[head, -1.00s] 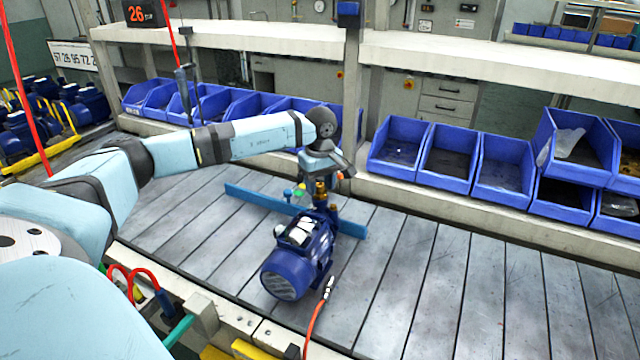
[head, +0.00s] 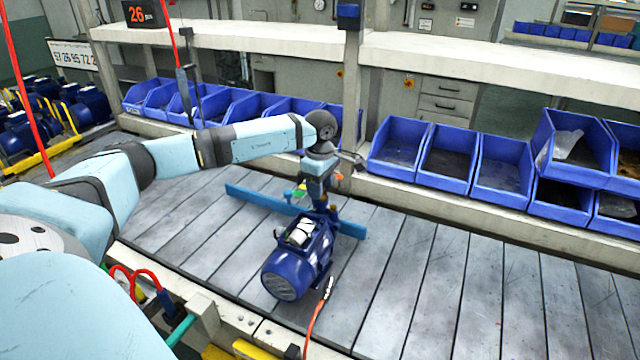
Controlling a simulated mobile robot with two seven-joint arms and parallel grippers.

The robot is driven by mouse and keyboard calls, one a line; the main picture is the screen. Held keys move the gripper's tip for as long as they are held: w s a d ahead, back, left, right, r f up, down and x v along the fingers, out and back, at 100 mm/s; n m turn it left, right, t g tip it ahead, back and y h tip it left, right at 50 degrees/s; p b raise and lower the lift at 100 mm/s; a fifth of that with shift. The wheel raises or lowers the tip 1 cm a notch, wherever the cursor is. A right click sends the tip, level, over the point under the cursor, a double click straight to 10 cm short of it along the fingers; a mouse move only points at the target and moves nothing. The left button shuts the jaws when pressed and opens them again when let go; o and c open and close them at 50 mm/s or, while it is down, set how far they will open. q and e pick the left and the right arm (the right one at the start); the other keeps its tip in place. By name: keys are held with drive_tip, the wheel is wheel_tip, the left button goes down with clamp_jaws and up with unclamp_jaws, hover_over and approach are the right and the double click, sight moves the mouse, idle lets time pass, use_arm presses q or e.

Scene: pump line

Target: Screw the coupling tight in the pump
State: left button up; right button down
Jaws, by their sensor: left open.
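The blue pump (head: 298,262) lies on the slatted conveyor, its motor end toward me. A brass coupling showed at the pump's far end a second ago; my left gripper now covers most of that spot, so I cannot make the coupling out clearly. My left gripper (head: 320,203) points down at the far end of the pump, right over the coupling's place. It is open; its fingers are small and partly hidden, and I cannot tell whether they touch the coupling. My right gripper is out of the picture.
A blue bar (head: 262,200) lies across the conveyor behind the pump. Blue bins (head: 446,160) line the back edge. A red hose (head: 318,318) runs by the pump's near right side. The conveyor (head: 490,285) is clear on the right.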

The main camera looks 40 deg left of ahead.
use_arm(q)
drive_tip(key=shift+n, duration=0.5)
drive_tip(key=shift+r+n+p, duration=0.1)
drive_tip(key=shift+n+p, duration=0.2)
drive_tip(key=shift+n, duration=1.4)
drive_tip(key=shift+n+p, duration=0.4)
drive_tip(key=shift+n, duration=1.3)
